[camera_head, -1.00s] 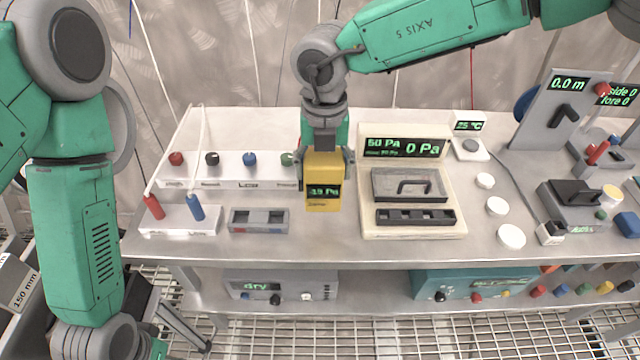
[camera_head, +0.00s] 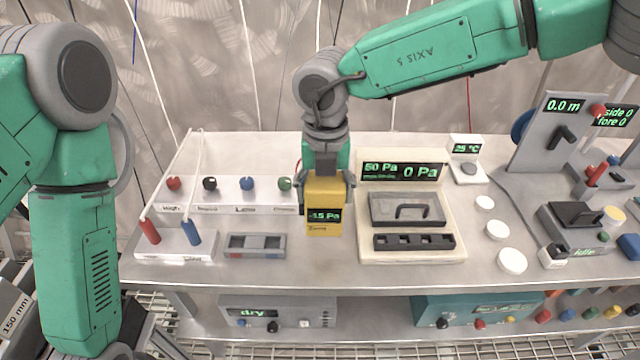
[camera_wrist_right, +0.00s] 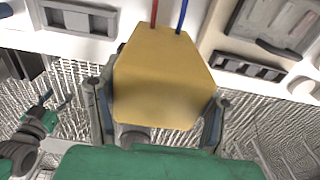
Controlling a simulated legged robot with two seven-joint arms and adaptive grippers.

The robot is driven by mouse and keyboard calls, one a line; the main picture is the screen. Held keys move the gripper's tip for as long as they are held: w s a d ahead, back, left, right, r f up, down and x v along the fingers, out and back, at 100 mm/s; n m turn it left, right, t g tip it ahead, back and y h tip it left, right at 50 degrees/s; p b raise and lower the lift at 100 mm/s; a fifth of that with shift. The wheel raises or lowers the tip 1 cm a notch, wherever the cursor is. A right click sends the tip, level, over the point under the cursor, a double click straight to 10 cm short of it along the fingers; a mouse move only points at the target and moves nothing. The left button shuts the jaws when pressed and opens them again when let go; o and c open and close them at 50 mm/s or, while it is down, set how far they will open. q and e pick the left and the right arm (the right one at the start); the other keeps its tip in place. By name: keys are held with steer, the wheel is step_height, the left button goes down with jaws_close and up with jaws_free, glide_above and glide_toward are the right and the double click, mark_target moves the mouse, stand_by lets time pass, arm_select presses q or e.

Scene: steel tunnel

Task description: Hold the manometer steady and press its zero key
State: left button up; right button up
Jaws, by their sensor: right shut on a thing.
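The yellow manometer (camera_head: 325,193) is upright in my right gripper (camera_head: 325,185), just left of the white pressure unit. Its dark display reads about -15 Pa; small marks below it are too small to read. In the right wrist view the yellow body (camera_wrist_right: 160,85) sits between the two fingers of my right gripper (camera_wrist_right: 158,105), with a red and a blue line at its far end. My left arm hangs at the left of the head view, its gripper out of frame. My left gripper (camera_wrist_right: 55,100) shows small at the left of the wrist view, fingers apart and empty, clear of the manometer.
The white pressure unit (camera_head: 455,225) reads 50 Pa and 0 Pa. A grey two-slot holder (camera_head: 254,246) and a white block with red and blue plugs (camera_head: 175,250) stand left. White discs (camera_head: 512,261) lie right. The bench front edge is clear.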

mark_target(324, 219)
steer(key=shift+d+f, duration=0.2)
steer(key=shift+f, duration=0.95)
steer(key=shift+a+f+b, duration=0.25)
steer(key=shift+f, duration=0.25)
steer(key=shift+a+f+b, duration=0.2)
steer(key=shift+f+b, duration=0.05)
steer(key=shift+f, duration=0.2)
steer(key=shift+a+f, duration=0.1)
steer(key=shift+f, duration=0.5)
steer(key=shift+d+f, duration=0.25)
steer(key=shift+f, duration=0.05)
steer(key=shift+d, duration=0.15)
steer(key=shift+a+f, duration=0.25)
steer(key=shift+a, duration=0.05)
steer(key=shift+d+f, duration=0.25)
steer(key=shift+f, duration=0.1)
